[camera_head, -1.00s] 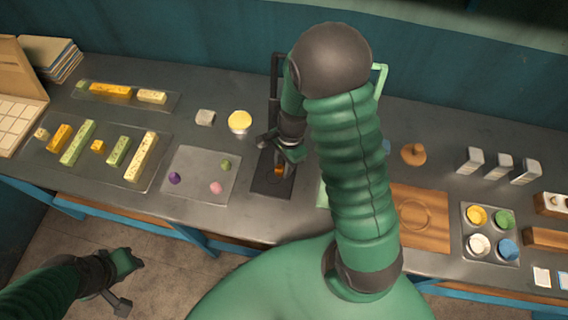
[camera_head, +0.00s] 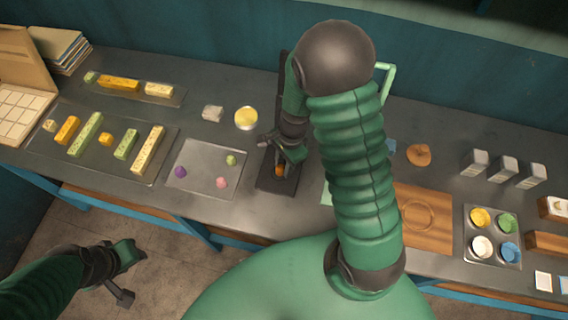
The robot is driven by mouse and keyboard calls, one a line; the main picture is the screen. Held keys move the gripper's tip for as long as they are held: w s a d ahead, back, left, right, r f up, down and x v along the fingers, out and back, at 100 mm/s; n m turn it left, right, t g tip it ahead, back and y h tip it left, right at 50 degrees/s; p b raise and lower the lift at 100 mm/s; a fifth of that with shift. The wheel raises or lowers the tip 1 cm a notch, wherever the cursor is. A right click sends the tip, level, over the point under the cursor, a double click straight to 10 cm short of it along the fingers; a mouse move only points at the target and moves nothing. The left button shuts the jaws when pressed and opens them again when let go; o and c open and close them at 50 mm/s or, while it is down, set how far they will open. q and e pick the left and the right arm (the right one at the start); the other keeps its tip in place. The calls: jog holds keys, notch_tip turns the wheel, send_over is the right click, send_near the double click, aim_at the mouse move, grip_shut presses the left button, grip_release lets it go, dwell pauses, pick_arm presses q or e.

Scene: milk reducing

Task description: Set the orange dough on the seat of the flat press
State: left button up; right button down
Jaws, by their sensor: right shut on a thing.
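The orange dough (camera_head: 280,170) is a small orange lump between the fingertips of my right gripper (camera_head: 283,166). The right gripper is shut on it, low over the dark base of the flat press (camera_head: 266,187). I cannot tell whether the dough touches the seat. The press's dark upright (camera_head: 283,66) rises behind my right arm, which hides much of the press. My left gripper (camera_head: 128,276) hangs over the floor in front of the table, away from the press; its fingers are too unclear to tell open from shut.
Left of the press, a grey tray (camera_head: 203,184) holds purple, green and pink dough lumps. Right of my arm are a wooden board (camera_head: 432,238) and a tray of coloured cups (camera_head: 502,261).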

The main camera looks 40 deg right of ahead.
jog(key=shift+a+f, duration=0.1)
jog(key=shift+s+f, duration=0.1)
jog(key=shift+s, duration=0.05)
dwell(0.6)
